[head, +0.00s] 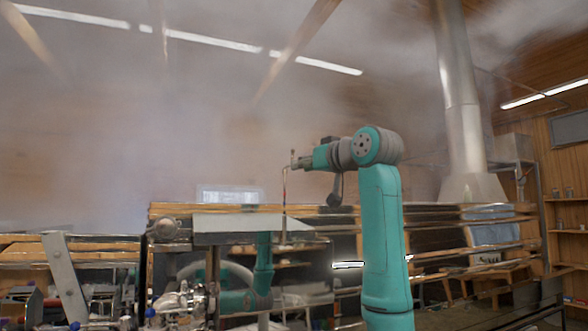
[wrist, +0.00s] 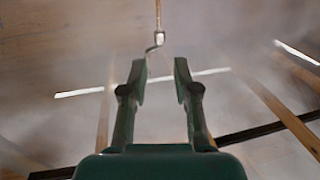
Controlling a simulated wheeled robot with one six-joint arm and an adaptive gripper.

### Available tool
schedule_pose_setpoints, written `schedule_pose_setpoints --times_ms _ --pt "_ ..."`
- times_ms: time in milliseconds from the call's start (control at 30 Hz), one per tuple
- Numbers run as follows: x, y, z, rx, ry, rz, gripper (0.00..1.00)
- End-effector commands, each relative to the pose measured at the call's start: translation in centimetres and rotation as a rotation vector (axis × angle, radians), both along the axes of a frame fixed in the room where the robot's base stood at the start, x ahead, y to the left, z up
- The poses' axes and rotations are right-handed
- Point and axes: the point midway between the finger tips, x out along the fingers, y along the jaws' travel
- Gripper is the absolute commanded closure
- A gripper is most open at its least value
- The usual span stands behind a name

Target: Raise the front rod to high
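The front rod (head: 284,190) stands as a thin upright line above the metal hood in the head view, with some reddish colour on its upper part. In the wrist view a thin rod (wrist: 157,15) with a small pale fitting and a bent hook end shows at the top centre. My gripper (wrist: 160,68) is open, with a clear gap between its two fingers. The rod's end lies just beyond the fingertips in the picture, in line with the gap; nothing is held. In the head view my gripper (head: 297,161) is small, close to the rod's top; I cannot tell whether they touch.
A sloped metal hood (head: 240,230) lies below the rod. Shiny pipes and valves (head: 180,300) stand at the lower left. A tall metal flue (head: 460,90) rises at the right. Steam blurs the upper left; the air around the gripper looks clear of obstacles.

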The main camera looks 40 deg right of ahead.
Motion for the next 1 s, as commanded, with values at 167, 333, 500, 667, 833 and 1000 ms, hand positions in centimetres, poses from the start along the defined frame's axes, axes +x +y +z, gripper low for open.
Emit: schedule_pose_setpoints --times_ms 167,333,500,667,833,1000 --pt "-1.8 0.1 -0.1 0.0 0.001 -0.001 0.7" --pt "-2.3 0.2 -0.1 0.001 0.002 -0.001 0.7" --pt "-2.3 0.1 -0.1 0.001 0.002 0.0 0.7" --pt "-2.2 0.1 -0.1 0.001 0.002 0.0 0.7" --pt "-2.2 0.1 -0.1 0.001 0.002 0.0 0.7" --pt "-2.2 0.2 -0.1 0.001 0.002 0.0 0.7"
